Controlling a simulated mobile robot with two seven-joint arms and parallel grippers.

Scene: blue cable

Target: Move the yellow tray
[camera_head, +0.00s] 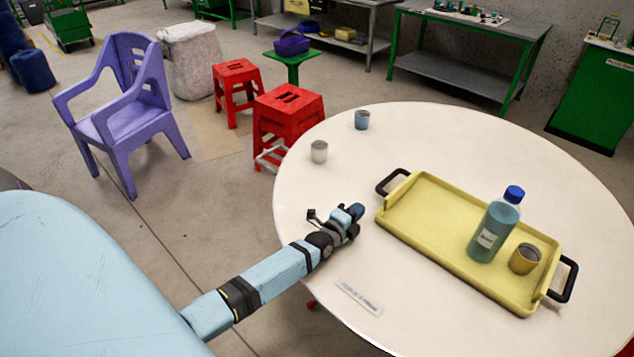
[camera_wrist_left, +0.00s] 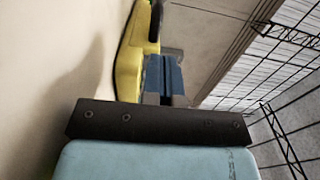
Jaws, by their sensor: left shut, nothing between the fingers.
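The yellow tray (camera_head: 425,240) lies flat on the round white table, with a black handle at each short end. A blue-green bottle (camera_head: 494,228) with a blue cap and a yellow cup (camera_head: 525,258) stand on its right part. My left gripper (camera_head: 356,211) is shut and empty over the table, left of the tray and apart from its near left handle (camera_head: 392,182). The left wrist view shows part of the tray (camera_wrist_left: 130,62) and a black handle (camera_wrist_left: 157,20) beyond my blue fingers (camera_wrist_left: 164,78). My right gripper is out of view.
A grey-white cup (camera_head: 319,152) and a blue-grey cup (camera_head: 362,120) stand on the white table (camera_head: 440,135) behind my gripper. A small label plate (camera_head: 359,297) lies near the front edge. Red stools (camera_head: 288,118) and a purple chair (camera_head: 122,105) stand beyond the table's left edge.

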